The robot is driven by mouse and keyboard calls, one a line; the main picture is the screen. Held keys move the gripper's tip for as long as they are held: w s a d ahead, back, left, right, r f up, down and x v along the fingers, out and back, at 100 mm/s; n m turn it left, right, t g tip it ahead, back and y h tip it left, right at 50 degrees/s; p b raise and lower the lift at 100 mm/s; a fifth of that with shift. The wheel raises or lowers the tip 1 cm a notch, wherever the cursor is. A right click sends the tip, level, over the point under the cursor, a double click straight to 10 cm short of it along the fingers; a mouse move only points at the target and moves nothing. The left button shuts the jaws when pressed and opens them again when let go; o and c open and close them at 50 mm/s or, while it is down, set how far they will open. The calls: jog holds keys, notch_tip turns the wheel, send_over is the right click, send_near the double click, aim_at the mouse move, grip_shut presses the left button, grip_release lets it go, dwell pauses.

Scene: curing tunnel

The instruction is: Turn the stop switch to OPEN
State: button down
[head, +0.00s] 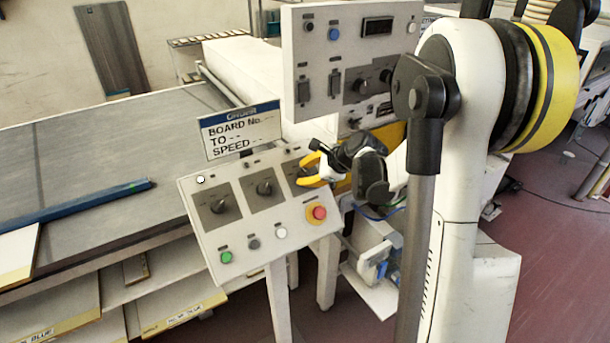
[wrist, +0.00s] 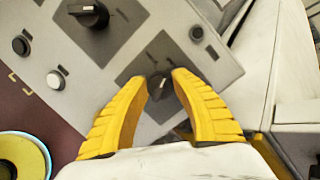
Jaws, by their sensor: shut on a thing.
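A sloped white control panel (head: 268,240) carries a row of three black rotary switches on grey plates. My gripper (head: 309,168) is at the rightmost one, and its yellow fingers hide most of that switch in the head view. In the wrist view the fingers of my gripper (wrist: 161,78) are closed on either side of this black rotary switch (wrist: 160,88). The labels are too small to read, so which switch is the stop switch and its marked setting cannot be told.
The middle switch (head: 265,187) and left switch (head: 220,205) are beside it. Below sit a red button on yellow (head: 318,213) and green (head: 226,257), dark and white buttons. An upright control box (head: 345,95) stands close behind. A sign (head: 240,131) rises above the panel.

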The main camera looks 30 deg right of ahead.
dwell(0.4)
jog(key=c, duration=1)
grip_release()
jog(key=v, duration=1.2)
